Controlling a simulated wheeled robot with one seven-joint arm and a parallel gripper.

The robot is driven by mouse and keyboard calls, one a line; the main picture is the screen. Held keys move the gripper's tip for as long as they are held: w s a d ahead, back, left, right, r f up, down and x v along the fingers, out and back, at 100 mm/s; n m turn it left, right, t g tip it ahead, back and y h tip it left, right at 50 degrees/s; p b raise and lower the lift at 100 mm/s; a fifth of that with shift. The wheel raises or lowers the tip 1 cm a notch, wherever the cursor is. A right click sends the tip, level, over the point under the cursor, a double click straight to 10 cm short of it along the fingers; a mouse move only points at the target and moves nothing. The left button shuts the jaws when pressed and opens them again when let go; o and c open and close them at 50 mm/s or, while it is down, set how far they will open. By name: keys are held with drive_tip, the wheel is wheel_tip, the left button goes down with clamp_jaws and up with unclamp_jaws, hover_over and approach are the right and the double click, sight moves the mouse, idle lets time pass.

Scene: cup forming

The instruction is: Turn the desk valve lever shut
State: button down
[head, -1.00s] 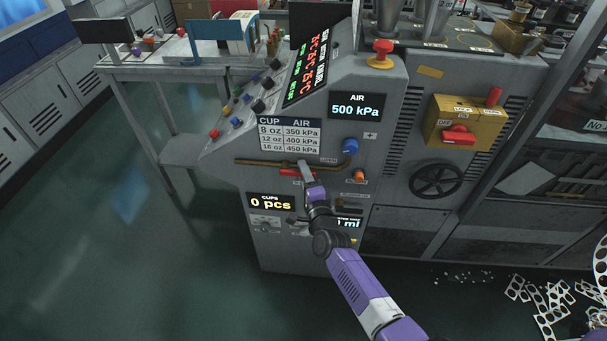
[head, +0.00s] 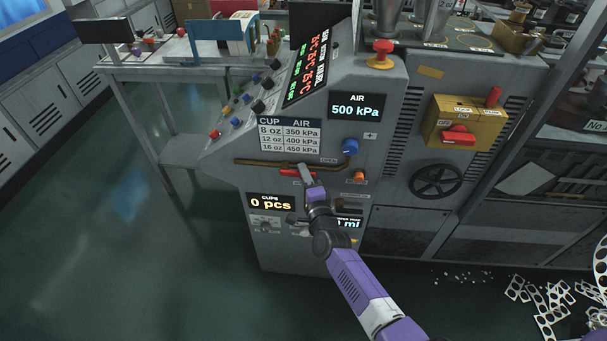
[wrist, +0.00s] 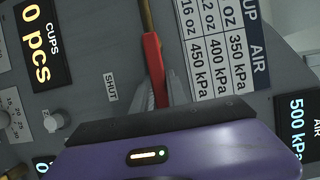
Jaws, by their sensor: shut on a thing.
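The valve lever is a red handle (head: 289,173) on the front of the grey machine, just below a brass pipe (head: 255,163). In the wrist view the red lever (wrist: 153,62) runs nearly in line with the brass pipe (wrist: 146,18). My gripper (head: 305,172) is at the lever's right part in the head view. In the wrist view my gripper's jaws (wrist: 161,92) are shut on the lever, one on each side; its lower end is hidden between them. A "SHUT" label (wrist: 110,87) is on the panel beside the lever.
A blue knob (head: 350,146) and an orange knob (head: 359,175) stick out right of the lever. An air display (head: 357,107) reads 500 kPa. A cups display (head: 270,203) reads 0 pcs. A black handwheel (head: 436,180) is farther right. Floor at left is clear.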

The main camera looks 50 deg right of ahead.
drive_tip(key=shift+f+b, duration=0.25)
drive_tip(key=shift+b, duration=0.15)
idle(0.5)
drive_tip(key=shift+f+m+b, duration=0.3)
drive_tip(key=shift+m+b, duration=0.1)
drive_tip(key=shift+b, duration=0.55)
drive_tip(key=shift+w+a+f+m+g+h+b, duration=0.35)
drive_tip(key=shift+w+a+f+m+h+b, duration=0.75)
drive_tip(key=shift+m+b, duration=3.5)
drive_tip(key=shift+w+a+f+m+g+h+b, duration=0.1)
drive_tip(key=shift+w+f+m+g+h+b, duration=0.35)
drive_tip(key=shift+m+h+b, duration=3.95)
drive_tip(key=shift+w+a+f+m+g+y+b, duration=0.2)
drive_tip(key=shift+w+a+f+m+y+b, duration=1.15)
drive_tip(key=shift+b, duration=6.35)
drive_tip(key=shift+s+d+r+m+h, duration=0.25)
drive_tip(key=shift+s+d+r+m, duration=0.25)
drive_tip(key=shift+d+m, duration=0.2)
drive_tip(key=c, duration=1.3)
unclamp_jaws()
